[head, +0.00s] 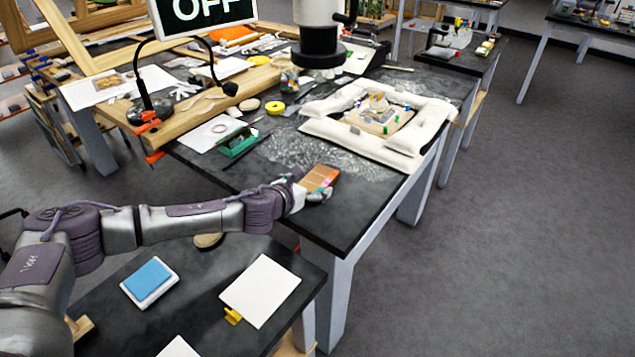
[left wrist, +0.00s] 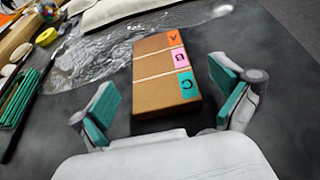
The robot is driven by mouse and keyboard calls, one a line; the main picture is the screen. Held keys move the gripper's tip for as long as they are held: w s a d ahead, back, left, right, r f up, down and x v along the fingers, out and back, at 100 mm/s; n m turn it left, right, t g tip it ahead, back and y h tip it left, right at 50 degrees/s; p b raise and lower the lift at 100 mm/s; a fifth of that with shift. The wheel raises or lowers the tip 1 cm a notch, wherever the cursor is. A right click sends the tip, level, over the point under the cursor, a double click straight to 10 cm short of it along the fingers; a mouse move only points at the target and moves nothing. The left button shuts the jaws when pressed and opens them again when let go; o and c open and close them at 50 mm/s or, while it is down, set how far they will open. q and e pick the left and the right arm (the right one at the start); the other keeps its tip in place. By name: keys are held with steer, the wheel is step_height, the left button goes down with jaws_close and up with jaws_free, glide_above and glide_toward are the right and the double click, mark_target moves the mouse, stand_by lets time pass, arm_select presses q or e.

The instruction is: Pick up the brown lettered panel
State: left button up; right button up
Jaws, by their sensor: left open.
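The brown lettered panel (left wrist: 160,80) lies on the dark table top, with an orange A, a pink B and a teal C label along its right side in the left wrist view. It also shows in the head view (head: 318,178), partly covered by my gripper. My left gripper (left wrist: 164,103) is open, with its teal-padded fingers apart on either side of the panel's near end. In the head view, my left gripper (head: 312,192) reaches in from the left. My right gripper is not in view.
Crumpled clear film (head: 310,150) lies behind the panel. White padded cushions (head: 345,137) surround a fragment (head: 378,112) further back. A green rack (head: 237,141) stands to the left. The dark table (head: 345,215) is bare in front and to the right.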

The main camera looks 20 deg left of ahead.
mark_target(317, 180)
arm_select(q)
steer(key=x, duration=0.3)
steer(key=shift+w+f, duration=0.15)
steer(key=shift+w, duration=0.1)
steer(key=c, duration=1.2)
steer(key=shift+c, duration=0.2)
